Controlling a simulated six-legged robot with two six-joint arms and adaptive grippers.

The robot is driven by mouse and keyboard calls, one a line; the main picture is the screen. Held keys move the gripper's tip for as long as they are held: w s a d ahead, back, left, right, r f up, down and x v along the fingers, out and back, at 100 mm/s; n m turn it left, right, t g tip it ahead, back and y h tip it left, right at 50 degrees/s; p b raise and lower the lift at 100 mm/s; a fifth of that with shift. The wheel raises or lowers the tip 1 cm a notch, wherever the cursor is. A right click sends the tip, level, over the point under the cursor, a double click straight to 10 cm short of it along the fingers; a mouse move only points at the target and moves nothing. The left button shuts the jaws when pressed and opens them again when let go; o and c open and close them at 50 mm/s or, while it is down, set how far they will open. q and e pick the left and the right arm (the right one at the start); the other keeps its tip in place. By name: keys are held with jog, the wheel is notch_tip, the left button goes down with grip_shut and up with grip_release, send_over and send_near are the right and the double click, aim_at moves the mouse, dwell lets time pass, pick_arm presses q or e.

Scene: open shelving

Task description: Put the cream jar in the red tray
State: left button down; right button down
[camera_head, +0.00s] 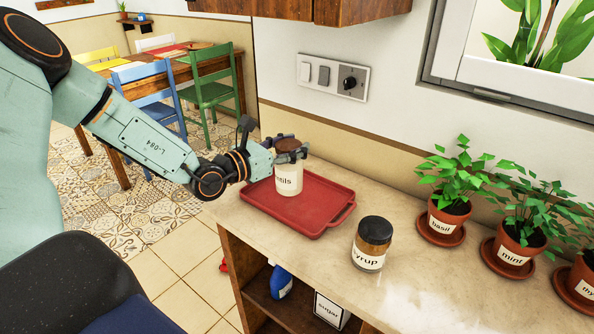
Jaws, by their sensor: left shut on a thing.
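The cream jar (288,183) has a brown lid and a white label that reads "tils" at its visible end. My left gripper (291,151) is shut on the jar near its top, just below the lid. The jar is upright and within the outline of the red tray (318,213). I cannot tell whether its base touches the tray floor or hangs slightly above it. The red tray lies flat on the counter, with low rims and a handle at its right end. My right gripper is not in view.
A syrup jar (372,243) with a black lid stands on the counter (420,280), right of the tray. Potted basil (449,217), mint (517,248) and a third plant line the wall. A cabinet (290,12) hangs above. A blue bottle (280,282) and sugar box (329,310) sit below.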

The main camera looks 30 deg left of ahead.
pick_arm(q)
notch_tip(320, 180, down, 4)
jog(key=shift+s+a+f+b, duration=0.1)
jog(key=shift+b, duration=0.55)
jog(key=shift+f, duration=0.1)
jog(key=shift+w, duration=0.2)
jog(key=shift+s+f, duration=0.15)
jog(key=c, duration=1)
grip_release()
jog(key=o, duration=0.5)
